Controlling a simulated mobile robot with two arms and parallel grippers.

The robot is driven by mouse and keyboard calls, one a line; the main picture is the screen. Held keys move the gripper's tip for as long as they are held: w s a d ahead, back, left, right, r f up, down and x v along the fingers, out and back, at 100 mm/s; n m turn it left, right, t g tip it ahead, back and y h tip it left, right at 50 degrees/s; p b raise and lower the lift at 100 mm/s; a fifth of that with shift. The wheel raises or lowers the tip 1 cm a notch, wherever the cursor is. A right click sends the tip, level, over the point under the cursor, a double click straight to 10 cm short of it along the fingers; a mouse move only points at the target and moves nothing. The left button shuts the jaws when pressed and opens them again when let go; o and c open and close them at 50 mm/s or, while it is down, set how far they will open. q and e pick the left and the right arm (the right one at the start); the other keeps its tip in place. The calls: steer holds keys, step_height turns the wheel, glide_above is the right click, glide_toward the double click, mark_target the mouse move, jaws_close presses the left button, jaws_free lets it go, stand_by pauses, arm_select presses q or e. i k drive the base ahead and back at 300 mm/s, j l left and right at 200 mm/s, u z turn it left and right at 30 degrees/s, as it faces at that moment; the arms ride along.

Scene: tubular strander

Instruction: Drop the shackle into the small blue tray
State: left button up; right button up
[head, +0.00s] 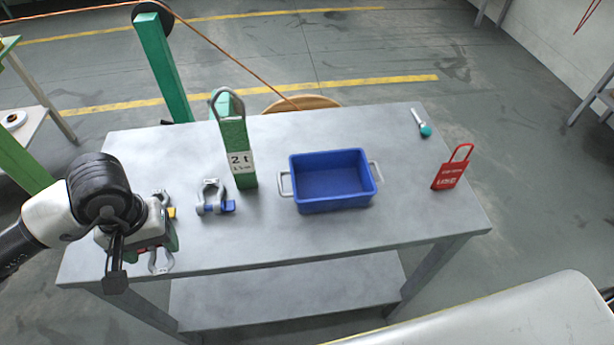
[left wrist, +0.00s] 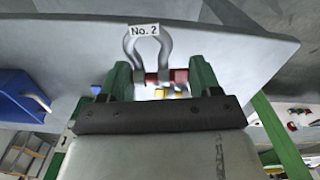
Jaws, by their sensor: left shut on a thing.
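My left gripper (head: 153,243) is shut on a grey shackle (head: 161,263), near the left front of the table. In the left wrist view, this shackle (left wrist: 137,46) has a red pin between the green fingers (left wrist: 160,78) and a white "No. 2" tag. The gripper hides part of it in the head view; I cannot tell its exact height above the tabletop. The small blue tray (head: 335,204) stands right of the table's middle, apart from the gripper, and looks empty. Its corner also shows in the left wrist view (left wrist: 22,88). My right gripper is not in view.
A shackle with a blue pin (head: 212,197) lies between gripper and tray. Another with a yellow pin (head: 171,212) is partly behind the gripper. A green "2 t" sling (head: 238,160) stands upright left of the tray. A red tag (head: 451,174) is at the right.

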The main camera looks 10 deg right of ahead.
mark_target(320, 189)
steer(key=l+u, duration=0.15)
steer(key=l, duration=0.7)
steer(key=l+u, duration=0.2)
steer(key=l, duration=0.65)
steer(key=l+u, duration=0.15)
steer(key=l, duration=0.7)
steer(key=k, duration=0.1)
